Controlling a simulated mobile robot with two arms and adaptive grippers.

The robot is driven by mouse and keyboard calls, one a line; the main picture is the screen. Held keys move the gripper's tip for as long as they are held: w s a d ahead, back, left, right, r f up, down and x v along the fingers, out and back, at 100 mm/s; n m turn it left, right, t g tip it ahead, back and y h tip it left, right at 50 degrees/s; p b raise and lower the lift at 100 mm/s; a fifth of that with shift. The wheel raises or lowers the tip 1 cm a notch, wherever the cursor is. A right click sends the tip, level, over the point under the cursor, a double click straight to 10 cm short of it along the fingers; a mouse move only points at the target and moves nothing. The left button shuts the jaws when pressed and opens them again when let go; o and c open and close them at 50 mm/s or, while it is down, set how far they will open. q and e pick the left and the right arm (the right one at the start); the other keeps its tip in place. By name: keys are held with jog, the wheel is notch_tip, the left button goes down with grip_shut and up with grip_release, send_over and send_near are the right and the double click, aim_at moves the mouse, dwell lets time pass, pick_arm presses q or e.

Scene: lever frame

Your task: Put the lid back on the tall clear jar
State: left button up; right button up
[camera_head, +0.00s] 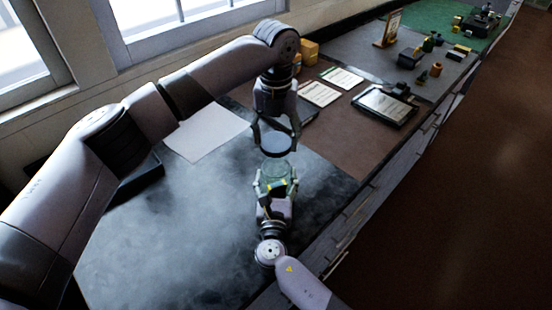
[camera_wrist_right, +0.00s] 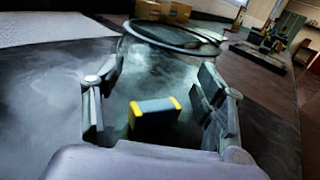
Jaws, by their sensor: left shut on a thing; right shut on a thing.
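My left gripper (camera_head: 275,137) is shut on a dark round lid (camera_head: 276,147), held roughly level just above the tall clear jar (camera_head: 277,172) in the head view. A small gap seems to show between the lid and the jar's top. My right gripper (camera_head: 278,188) is shut on the jar, one finger on each side. In the right wrist view, the see-through jar (camera_wrist_right: 150,75) stands between the fingers of my right gripper (camera_wrist_right: 158,100). A blue block with yellow ends (camera_wrist_right: 155,112) shows through or inside it. I cannot tell whether the dark ellipse at its top is rim or lid.
A white sheet (camera_head: 207,131) lies to the left on the dark slab (camera_head: 150,245). Farther back are printed cards (camera_head: 319,93), a black-framed tablet (camera_head: 384,106), yellow boxes (camera_head: 308,50) and several small items. The slab's left front is clear.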

aim_at(276, 177)
pick_arm(q)
jog(key=shift+f, duration=1.85)
jog(key=shift+f, duration=0.15)
jog(key=shift+f, duration=0.75)
jog(key=shift+f, duration=0.55)
jog(key=m, duration=0.6)
jog(key=shift+m, duration=0.4)
jog(key=o, duration=0.9)
jog(key=shift+c, duration=0.2)
